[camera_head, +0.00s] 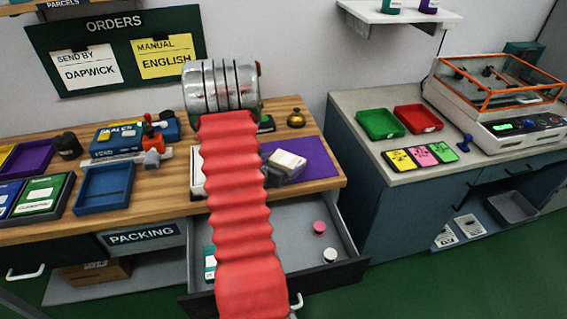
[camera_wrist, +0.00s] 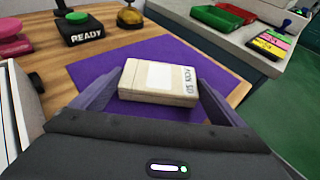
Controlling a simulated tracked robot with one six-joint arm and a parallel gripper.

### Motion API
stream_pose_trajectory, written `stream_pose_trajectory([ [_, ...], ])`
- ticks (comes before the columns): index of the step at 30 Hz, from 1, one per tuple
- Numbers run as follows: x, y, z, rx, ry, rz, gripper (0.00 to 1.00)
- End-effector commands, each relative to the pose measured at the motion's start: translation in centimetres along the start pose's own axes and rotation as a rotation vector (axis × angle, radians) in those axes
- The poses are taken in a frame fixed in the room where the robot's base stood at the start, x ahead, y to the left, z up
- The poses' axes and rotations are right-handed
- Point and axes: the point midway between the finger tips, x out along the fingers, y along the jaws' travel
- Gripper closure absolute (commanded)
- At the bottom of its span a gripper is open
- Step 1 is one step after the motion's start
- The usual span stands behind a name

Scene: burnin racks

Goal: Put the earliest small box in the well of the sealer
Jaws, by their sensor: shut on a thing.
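In the head view the same box (camera_head: 289,160) shows at the end of my gripper (camera_head: 278,172), and my red sleeved arm hides part of the bench. Whether the box touches the mat is unclear.
A blue tray (camera_head: 103,190) and a red-handled tool (camera_head: 152,145) are at bench left. A bell (camera_head: 296,119) stands behind the mat. An open drawer (camera_head: 315,235) juts out below. A grey counter at right bears green and red trays and a clear-lidded machine (camera_head: 500,100).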

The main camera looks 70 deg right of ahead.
Motion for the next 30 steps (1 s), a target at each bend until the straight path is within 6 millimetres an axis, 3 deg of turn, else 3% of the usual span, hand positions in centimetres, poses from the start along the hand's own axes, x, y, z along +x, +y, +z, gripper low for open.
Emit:
stream_pose_trajectory([
  [4,0.1,0.0,-0.2,0.000,0.000,0.000,0.31],
  [5,0.1,0.0,-0.2,0.000,0.000,0.000,0.05],
  [7,0.1,0.0,-0.2,0.000,0.000,0.000,0.00],
  [19,-0.5,0.1,0.0,-0.001,0.000,0.001,0.00],
  [30,-6.1,0.1,0.1,-0.001,0.000,0.003,0.00],
])
